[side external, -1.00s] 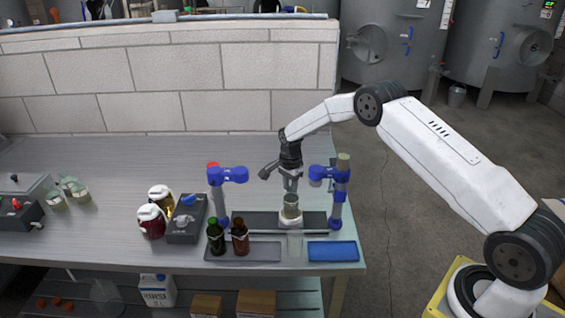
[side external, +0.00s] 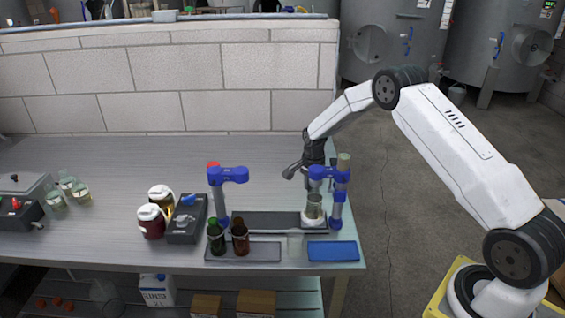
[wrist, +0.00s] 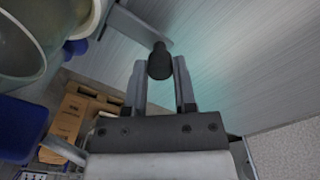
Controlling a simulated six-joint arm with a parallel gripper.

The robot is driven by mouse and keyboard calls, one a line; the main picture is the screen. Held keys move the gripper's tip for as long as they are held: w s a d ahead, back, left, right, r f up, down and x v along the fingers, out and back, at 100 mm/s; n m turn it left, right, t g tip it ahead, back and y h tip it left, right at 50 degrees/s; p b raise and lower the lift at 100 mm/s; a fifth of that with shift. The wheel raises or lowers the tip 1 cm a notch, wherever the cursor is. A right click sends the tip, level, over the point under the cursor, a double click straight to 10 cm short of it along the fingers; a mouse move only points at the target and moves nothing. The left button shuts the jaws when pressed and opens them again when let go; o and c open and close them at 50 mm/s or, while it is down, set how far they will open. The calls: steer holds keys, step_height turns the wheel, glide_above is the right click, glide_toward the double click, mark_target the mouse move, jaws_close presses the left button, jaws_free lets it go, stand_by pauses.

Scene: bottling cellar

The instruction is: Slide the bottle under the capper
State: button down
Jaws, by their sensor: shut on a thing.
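An open clear glass bottle (side external: 314,202) stands upright on a white round carriage (side external: 313,222) at the right end of a dark track (side external: 265,220). A blue-armed station (side external: 322,172) with a tan top stands there, its head just above the bottle in the side view. Exact alignment is unclear. A second blue station (side external: 229,174) with a red top stands at the left end. My gripper (wrist: 160,68) is shut on a black knob (wrist: 160,60) at the end of a grey bar (wrist: 140,25). The glass rim (wrist: 42,72) shows large at upper left. My fingertips are hidden in the side view.
A green bottle (side external: 216,238) and a brown bottle (side external: 240,238) stand on a grey tray (side external: 265,253) in front. A blue tray (side external: 333,251) lies to their right. Jugs (side external: 151,220) and a grey box (side external: 184,232) stand left. The bench behind the track is clear.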

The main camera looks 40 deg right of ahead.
steer(key=shift+s+d, duration=0.15)
steer(key=shift+d, duration=0.15)
steer(key=c, duration=0.6)
jaws_free()
steer(key=shift+o, duration=1)
steer(key=shift+a, duration=0.1)
steer(key=shift+r, duration=3.95)
